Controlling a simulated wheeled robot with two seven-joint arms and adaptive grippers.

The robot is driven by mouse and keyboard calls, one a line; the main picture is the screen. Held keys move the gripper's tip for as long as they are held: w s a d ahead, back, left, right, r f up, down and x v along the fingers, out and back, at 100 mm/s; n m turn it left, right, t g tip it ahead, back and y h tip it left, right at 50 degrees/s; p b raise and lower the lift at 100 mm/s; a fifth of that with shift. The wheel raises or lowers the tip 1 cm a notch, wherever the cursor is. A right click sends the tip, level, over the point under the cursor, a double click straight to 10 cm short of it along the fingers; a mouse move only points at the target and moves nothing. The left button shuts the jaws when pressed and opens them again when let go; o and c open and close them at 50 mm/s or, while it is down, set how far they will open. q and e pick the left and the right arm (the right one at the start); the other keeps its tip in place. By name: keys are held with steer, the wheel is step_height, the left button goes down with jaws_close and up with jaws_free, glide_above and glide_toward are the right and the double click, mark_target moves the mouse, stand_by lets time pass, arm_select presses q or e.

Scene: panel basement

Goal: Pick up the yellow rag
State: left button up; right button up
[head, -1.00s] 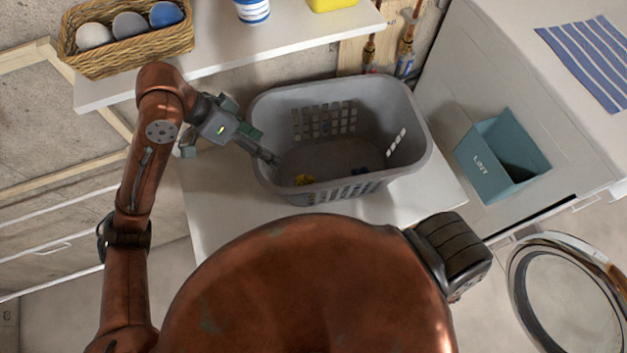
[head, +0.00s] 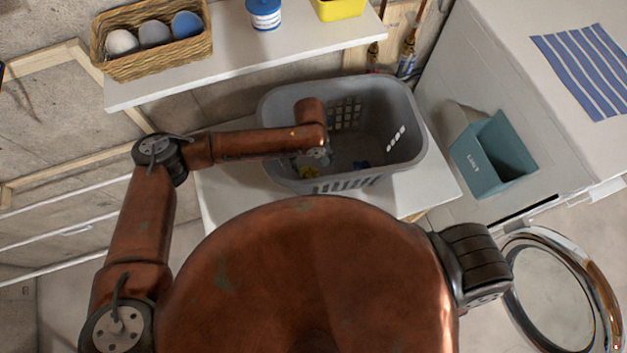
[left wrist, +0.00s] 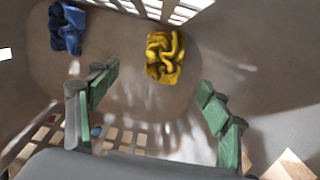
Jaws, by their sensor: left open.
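The yellow rag (left wrist: 165,56) lies crumpled on the floor of the grey laundry basket (head: 410,150). In the head view my left arm's end hides most of this gripper. A crumpled blue cloth (left wrist: 67,28) lies in the basket, apart from the rag. My right gripper does not show.
The basket walls stand close around my left gripper. A shelf (head: 240,62) above holds a wicker basket (head: 152,45), a blue-and-white tub (head: 264,14) and a yellow container (head: 338,8). A teal lint bin (head: 490,160) is at right, above an open round door (head: 560,290).

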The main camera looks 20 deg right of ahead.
arm_select(q)
steer(key=n+b, duration=0.1)
steer(key=n, duration=0.1)
glide_above(310, 172)
steer(key=f, duration=0.4)
steer(key=shift+s+a+f, duration=0.3)
steer(key=shift+f, duration=0.85)
steer(key=f, duration=0.3)
steer(key=f+p, duration=0.1)
steer(key=f, duration=0.1)
steer(key=shift+w+d+f, duration=0.3)
steer(key=shift+f, duration=0.05)
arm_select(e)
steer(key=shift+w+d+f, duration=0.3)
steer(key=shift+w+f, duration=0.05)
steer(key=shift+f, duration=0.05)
arm_select(q)
steer(key=shift+c, duration=0.2)
steer(key=c, duration=1)
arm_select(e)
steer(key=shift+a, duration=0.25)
